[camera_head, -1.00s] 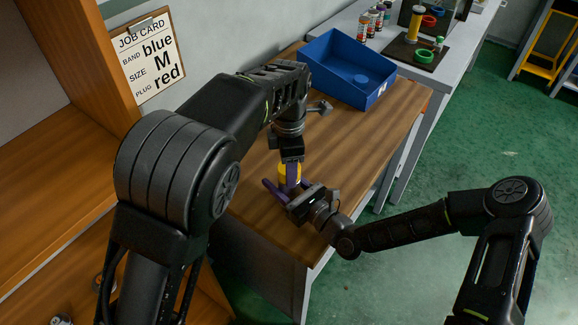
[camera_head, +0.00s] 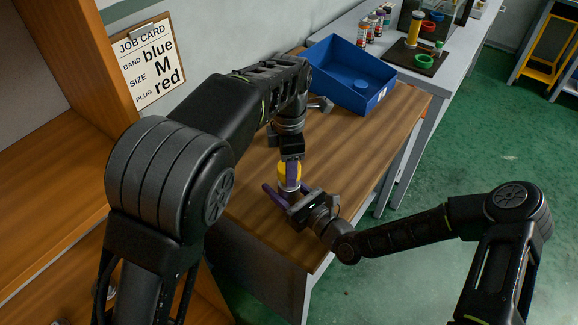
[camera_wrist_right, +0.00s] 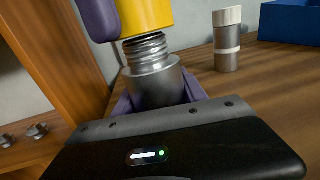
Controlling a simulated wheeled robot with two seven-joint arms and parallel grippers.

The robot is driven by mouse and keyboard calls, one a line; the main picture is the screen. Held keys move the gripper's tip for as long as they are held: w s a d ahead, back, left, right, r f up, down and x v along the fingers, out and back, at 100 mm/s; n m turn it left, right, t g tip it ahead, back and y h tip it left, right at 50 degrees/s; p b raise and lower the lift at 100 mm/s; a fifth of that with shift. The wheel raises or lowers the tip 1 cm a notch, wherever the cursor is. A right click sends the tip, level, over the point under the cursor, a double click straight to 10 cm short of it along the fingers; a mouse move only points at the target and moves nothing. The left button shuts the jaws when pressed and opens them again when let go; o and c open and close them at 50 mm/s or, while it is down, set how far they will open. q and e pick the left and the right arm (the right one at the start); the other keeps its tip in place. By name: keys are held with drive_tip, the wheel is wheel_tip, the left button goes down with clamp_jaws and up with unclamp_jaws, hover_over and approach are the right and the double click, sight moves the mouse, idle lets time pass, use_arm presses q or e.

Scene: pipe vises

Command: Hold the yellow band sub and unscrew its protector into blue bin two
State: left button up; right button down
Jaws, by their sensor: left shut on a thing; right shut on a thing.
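The sub is a silver metal cylinder (camera_wrist_right: 156,84) standing upright between the purple fingers of my right gripper (camera_wrist_right: 160,94), which is shut on its lower body. In the head view the right gripper (camera_head: 291,196) comes in low from the right. The yellow protector (camera_wrist_right: 147,16) is above the sub, with bare silver threads (camera_wrist_right: 146,48) showing beneath it. It also shows in the head view (camera_head: 289,171). My left gripper (camera_head: 291,166) is shut on the protector from above; one purple finger shows in the wrist view. Whether the last threads still engage is hidden.
A silver cylinder with a white band (camera_wrist_right: 227,46) stands beside the sub. A job card (camera_head: 147,58) hangs on the wall. A grey bench (camera_head: 452,62) holds cans and coloured rings.

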sight(297, 199)
use_arm(q)
drive_tip(key=shift+r, duration=0.1)
drive_tip(key=shift+r, duration=1.9)
use_arm(e)
drive_tip(key=c, duration=0.6)
unclamp_jaws()
use_arm(q)
drive_tip(key=shift+f, duration=0.1)
use_arm(e)
drive_tip(key=shift+o, duration=0.2)
drive_tip(key=shift+d, duration=0.1)
use_arm(q)
wheel_tip(297, 199, down, 2)
drive_tip(key=b, duration=0.2)
drive_tip(key=shift+f+b, duration=0.2)
drive_tip(key=shift+b, duration=0.1)
use_arm(e)
drive_tip(key=v, duration=1.1)
drive_tip(key=shift+f, duration=0.1)
drive_tip(key=shift+s+d, duration=0.25)
drive_tip(key=shift+s, duration=0.1)
